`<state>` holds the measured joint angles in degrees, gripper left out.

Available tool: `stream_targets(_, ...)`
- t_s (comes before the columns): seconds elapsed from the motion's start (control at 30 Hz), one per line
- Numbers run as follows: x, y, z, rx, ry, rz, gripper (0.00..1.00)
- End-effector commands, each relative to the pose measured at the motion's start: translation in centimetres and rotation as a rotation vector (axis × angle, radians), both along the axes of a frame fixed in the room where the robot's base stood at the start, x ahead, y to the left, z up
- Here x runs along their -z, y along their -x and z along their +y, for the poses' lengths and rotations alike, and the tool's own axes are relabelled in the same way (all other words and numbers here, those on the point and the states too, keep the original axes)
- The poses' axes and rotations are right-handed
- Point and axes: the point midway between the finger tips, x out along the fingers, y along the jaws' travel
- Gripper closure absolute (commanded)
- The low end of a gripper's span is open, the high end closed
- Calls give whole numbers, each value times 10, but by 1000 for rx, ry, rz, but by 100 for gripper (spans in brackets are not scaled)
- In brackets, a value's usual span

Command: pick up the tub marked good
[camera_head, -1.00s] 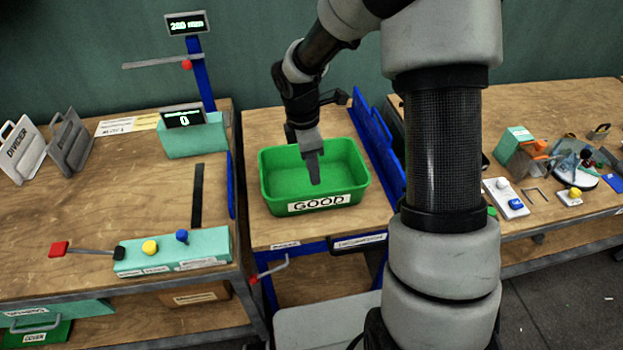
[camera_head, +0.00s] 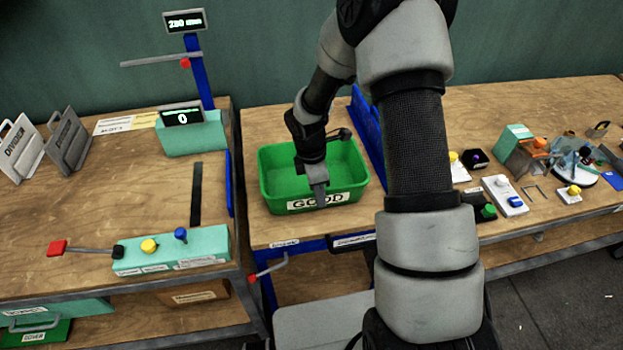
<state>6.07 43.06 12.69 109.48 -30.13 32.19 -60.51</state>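The green tub marked GOOD (camera_head: 345,178) stands upright on the middle wooden table. Its white label is on the front wall, facing me. My gripper (camera_head: 319,199) points down at the tub's front rim, and its fingers overlap part of the label. The fingers show as one narrow grey shape, so I cannot tell whether they are apart or closed on the rim. The tub's inside looks empty where it shows; my wrist hides part of it.
A blue guide (camera_head: 368,128) runs along the table's right side, partly behind my arm. A crank handle (camera_head: 268,268) sticks out at the front left. The left bench carries a teal control box (camera_head: 172,250); the right bench (camera_head: 530,95) holds several small items.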

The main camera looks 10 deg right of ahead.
Motion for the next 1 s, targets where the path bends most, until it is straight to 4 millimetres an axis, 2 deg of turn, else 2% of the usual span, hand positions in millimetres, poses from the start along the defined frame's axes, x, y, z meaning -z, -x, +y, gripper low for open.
stream_targets(0.07, 0, 0, 0, 0, 0, 0, 73)
stream_targets(0.1, 0, 0, 0, 0, 0, 0, 76)
stream_targets(0.23, -1, 0, 0, 0, 0, 0, 98)
stream_targets(0.27, -1, 0, 0, 0, 0, 0, 100)
stream_targets(1.0, 1, 2, 0, 1, 0, 5, 100)
